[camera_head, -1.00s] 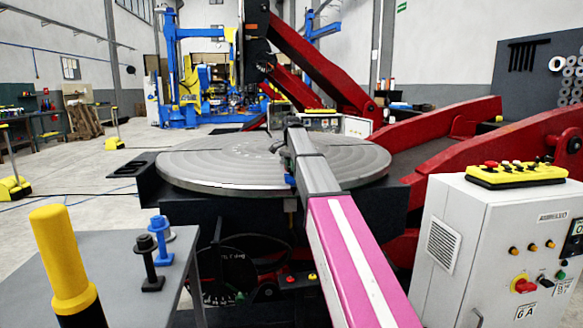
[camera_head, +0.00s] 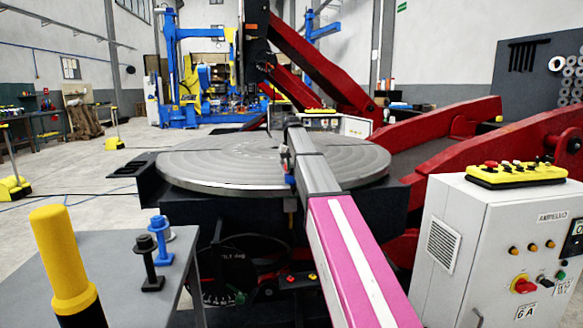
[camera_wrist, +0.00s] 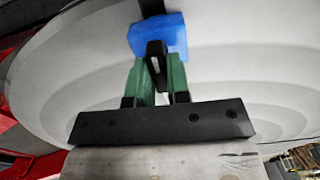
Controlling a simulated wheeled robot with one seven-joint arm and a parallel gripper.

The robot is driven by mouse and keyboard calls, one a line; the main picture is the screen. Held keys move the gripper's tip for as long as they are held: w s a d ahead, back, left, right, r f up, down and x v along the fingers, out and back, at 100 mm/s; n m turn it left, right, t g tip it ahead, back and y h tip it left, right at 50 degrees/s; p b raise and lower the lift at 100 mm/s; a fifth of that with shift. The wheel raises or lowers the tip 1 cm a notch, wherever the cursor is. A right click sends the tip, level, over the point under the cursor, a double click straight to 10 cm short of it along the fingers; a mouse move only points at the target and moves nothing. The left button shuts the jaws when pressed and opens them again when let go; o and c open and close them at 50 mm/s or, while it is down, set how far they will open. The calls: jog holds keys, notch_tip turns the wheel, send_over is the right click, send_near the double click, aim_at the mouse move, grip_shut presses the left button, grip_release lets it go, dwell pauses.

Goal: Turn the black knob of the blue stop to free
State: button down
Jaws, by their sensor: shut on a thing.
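The blue stop (camera_wrist: 172,32) shows in the wrist view at the top middle, against the grey round table. Its black knob (camera_wrist: 156,52) sticks out toward my gripper. My gripper (camera_wrist: 155,72) has green fingers that are shut on the black knob, one finger on each side of it. In the head view a small part of the blue stop (camera_head: 289,180) shows at the table's front edge, left of my arm. My arm hides the gripper's fingers and most of the stop there.
The large grey round table (camera_head: 215,170) lies in front of me. A grey bench with a yellow-topped post (camera_head: 62,250), a black bolt (camera_head: 147,262) and a blue bolt (camera_head: 160,240) stands at the left. A white control cabinet (camera_head: 480,250) stands close at the right.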

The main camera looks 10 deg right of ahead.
jog(key=shift+n, duration=0.3)
dwell(0.4)
jog(key=c, duration=1.1)
grip_release()
